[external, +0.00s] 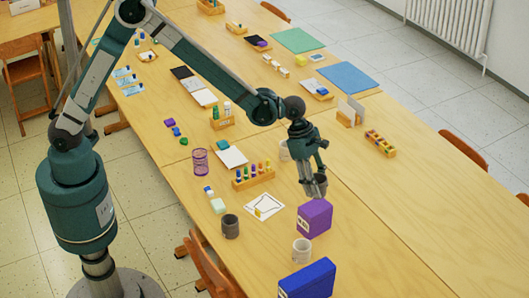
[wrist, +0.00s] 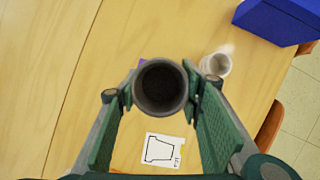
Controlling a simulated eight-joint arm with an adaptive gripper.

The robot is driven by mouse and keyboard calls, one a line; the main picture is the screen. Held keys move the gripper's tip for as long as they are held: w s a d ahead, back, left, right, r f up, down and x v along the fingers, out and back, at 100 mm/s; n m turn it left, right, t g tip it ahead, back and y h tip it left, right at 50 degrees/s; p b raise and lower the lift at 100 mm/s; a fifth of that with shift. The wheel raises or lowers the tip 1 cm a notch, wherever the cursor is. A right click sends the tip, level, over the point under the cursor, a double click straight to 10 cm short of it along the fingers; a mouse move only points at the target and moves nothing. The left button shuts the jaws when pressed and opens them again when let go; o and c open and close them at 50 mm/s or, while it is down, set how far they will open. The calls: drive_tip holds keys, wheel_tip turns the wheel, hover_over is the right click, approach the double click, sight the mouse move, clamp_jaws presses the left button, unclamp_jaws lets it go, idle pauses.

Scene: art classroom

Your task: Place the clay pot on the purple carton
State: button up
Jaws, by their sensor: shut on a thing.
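My gripper (external: 312,178) is shut on a dark grey round pot (external: 320,187), which seems to be the clay pot. The pot is held upright or nearly so, and its open mouth faces the camera between the fingers in the wrist view (wrist: 160,87). The purple carton (external: 315,219) stands on the table just below the pot in the external view. I cannot tell whether the pot touches it. In the wrist view the pot hides nearly all of the carton; only a small purple edge (wrist: 142,62) shows.
A pale cup (external: 302,251) and a blue box (external: 308,280) stand near the carton. Another dark pot (external: 230,227) and a paper with a drawn outline (external: 264,206) are to its left. A rack of coloured tubes (external: 253,179) is farther back. The table is clear to the right.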

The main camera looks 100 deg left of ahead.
drive_tip(key=shift+f, duration=1.1)
drive_tip(key=shift+f, duration=0.1)
drive_tip(key=shift+f, duration=1.8)
drive_tip(key=shift+f+b, duration=0.2)
drive_tip(key=shift+b, duration=0.15)
drive_tip(key=o, duration=1)
drive_tip(key=shift+r, duration=0.3)
drive_tip(key=shift+p+v, duration=0.5)
drive_tip(key=shift+v, duration=5.4)
